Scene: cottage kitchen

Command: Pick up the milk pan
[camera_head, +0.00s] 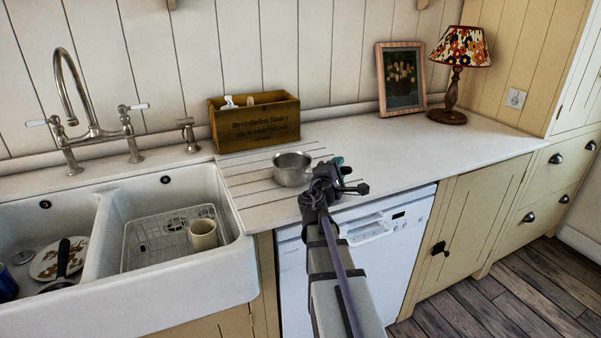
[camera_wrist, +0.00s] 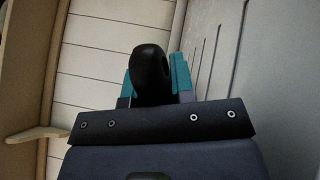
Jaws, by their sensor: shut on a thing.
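The milk pan (camera_head: 291,170) is a small silver metal pan, upright over the grooved draining area to the right of the sink. I cannot tell whether its base touches the counter. My gripper (camera_head: 338,164) is just to its right and hides the pan's handle in the head view. In the wrist view, the teal fingers of my gripper (camera_wrist: 153,80) are shut on either side of the black rounded handle (camera_wrist: 152,68). The pan's bowl does not show in the wrist view.
A wooden box (camera_head: 254,125) with bottles stands behind the pan. A double sink (camera_head: 236,262) with a wire rack and a beige mug (camera_head: 203,236) is to the left. A picture frame (camera_head: 401,78) and a lamp (camera_head: 458,72) stand back right. The counter (camera_head: 420,145) between is clear.

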